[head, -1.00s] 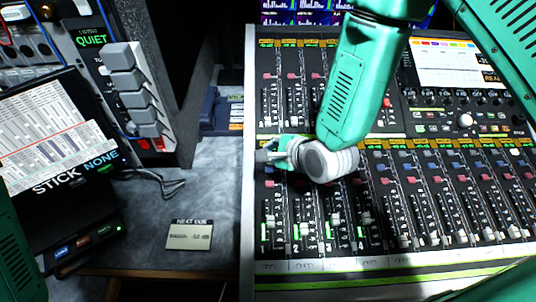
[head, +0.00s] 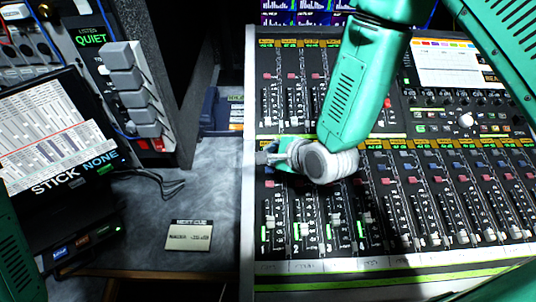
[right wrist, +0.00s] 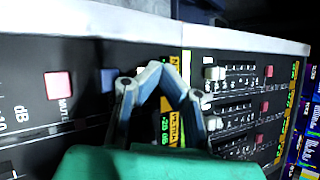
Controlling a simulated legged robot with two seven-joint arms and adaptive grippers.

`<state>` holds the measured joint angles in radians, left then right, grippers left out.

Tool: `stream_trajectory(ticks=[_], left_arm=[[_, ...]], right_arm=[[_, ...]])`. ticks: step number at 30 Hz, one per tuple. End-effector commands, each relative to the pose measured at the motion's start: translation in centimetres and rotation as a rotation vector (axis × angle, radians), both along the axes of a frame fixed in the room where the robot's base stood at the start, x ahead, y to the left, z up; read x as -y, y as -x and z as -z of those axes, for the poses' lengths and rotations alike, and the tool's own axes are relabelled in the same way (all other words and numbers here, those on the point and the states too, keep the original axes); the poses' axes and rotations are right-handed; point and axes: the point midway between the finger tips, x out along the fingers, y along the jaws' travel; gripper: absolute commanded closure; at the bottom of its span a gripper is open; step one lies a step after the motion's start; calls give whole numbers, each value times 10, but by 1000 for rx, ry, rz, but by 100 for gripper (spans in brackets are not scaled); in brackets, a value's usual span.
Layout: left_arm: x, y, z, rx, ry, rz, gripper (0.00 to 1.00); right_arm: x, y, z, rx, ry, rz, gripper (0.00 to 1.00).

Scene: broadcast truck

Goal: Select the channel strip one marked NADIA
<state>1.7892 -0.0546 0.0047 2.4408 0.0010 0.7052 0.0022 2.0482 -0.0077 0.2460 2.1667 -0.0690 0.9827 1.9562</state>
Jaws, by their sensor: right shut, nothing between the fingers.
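The mixing desk (head: 330,267) fills the right half of the head view, with several channel strips of faders and blue and red buttons. I cannot read the name NADIA on any strip. My right gripper (head: 262,156) hangs over the desk's left edge, at the top of the leftmost lower strip, which it partly hides. In the right wrist view my right gripper (right wrist: 162,72) is shut and empty. Its fingers are in front of a lit yellow-green label display (right wrist: 172,128), only partly readable. A blue button (right wrist: 108,80) and a red MUTE button (right wrist: 58,85) lie to its left. Contact cannot be told.
A tilted screen (head: 50,150) and a rack with grey keys (head: 130,85) stand at left. A small cue card (head: 188,236) lies on the grey counter (head: 215,185). My right arm crosses above the desk, hiding part of the upper strips.

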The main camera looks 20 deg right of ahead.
Motion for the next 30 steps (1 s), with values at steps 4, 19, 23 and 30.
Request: stream_trajectory(ticks=[4,19,23,30], left_arm=[[0,0,-2,0,0,0,62],[0,0,-14,0,0,0,62],[0,0,-15,0,0,0,62],[0,0,-29,0,0,0,62]], right_arm=[[0,0,-2,-1,0,0,100],[-3,2,-16,-1,1,-1,100],[-3,2,-16,-1,0,0,100],[-3,4,-33,-1,-1,1,100]])
